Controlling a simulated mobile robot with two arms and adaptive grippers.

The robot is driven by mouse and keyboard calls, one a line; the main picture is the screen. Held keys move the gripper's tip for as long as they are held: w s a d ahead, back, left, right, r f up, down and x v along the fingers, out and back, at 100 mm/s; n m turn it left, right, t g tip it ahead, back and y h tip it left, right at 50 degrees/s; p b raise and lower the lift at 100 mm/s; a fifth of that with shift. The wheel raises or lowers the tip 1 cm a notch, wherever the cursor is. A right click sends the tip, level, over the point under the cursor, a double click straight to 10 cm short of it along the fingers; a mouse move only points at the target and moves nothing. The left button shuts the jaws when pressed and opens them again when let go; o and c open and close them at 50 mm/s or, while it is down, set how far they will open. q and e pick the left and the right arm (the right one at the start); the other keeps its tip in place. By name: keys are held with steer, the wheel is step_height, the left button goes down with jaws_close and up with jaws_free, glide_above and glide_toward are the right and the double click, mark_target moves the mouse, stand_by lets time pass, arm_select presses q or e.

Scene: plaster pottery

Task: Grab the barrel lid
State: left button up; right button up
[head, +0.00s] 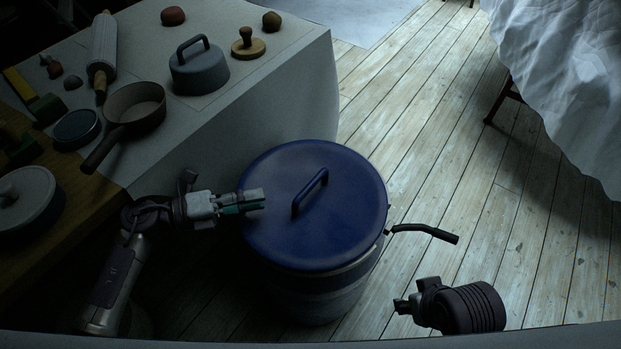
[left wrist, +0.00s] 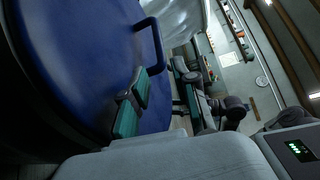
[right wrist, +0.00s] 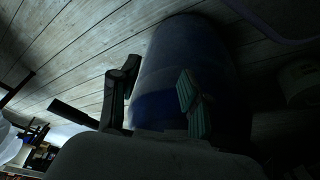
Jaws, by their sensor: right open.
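The barrel lid (head: 345,225) is a round dark blue disc with a raised bar handle (head: 310,193). It sits on the barrel (head: 318,300) on the floor. My left gripper (head: 258,199) is over the lid's left part, left of the handle, and its fingers look apart and empty. The left wrist view shows the lid (left wrist: 75,60) close by and its handle (left wrist: 152,30) beyond the fingers. My right gripper (head: 402,305) is low at the barrel's right side, open and empty. The barrel body (right wrist: 185,60) shows beyond its fingers in the right wrist view.
A dark side handle (head: 425,233) sticks out from the barrel's right. The table at left holds a rolling pin (head: 102,50), a pan (head: 135,107), a grey lidded pot (head: 200,70) and a wooden stamp (head: 248,45). Plank floor (head: 450,130) is free at right.

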mark_target(308, 187)
arm_select(q)
steer(key=shift+w+d, duration=0.1)
steer(key=shift+w, duration=0.2)
steer(key=b+x, duration=0.1)
steer(key=x, duration=0.6)
steer(key=shift+d, duration=0.1)
steer(key=b+x, duration=0.1)
steer(key=x, duration=0.3)
steer(key=shift+s+d+f, duration=0.1)
steer(key=shift+s+d, duration=0.05)
steer(key=shift+d, duration=0.2)
jaws_close()
arm_select(e)
steer(key=shift+w+a+t, duration=0.2)
steer(key=shift+w+t, duration=0.15)
steer(key=shift+w, duration=0.4)
steer(key=shift+w+a+t, duration=0.15)
steer(key=shift+w+t, duration=0.25)
steer(key=shift+w, duration=0.3)
steer(key=shift+w+a+t, duration=0.2)
steer(key=shift+w+t, duration=0.15)
steer(key=shift+w, duration=0.4)
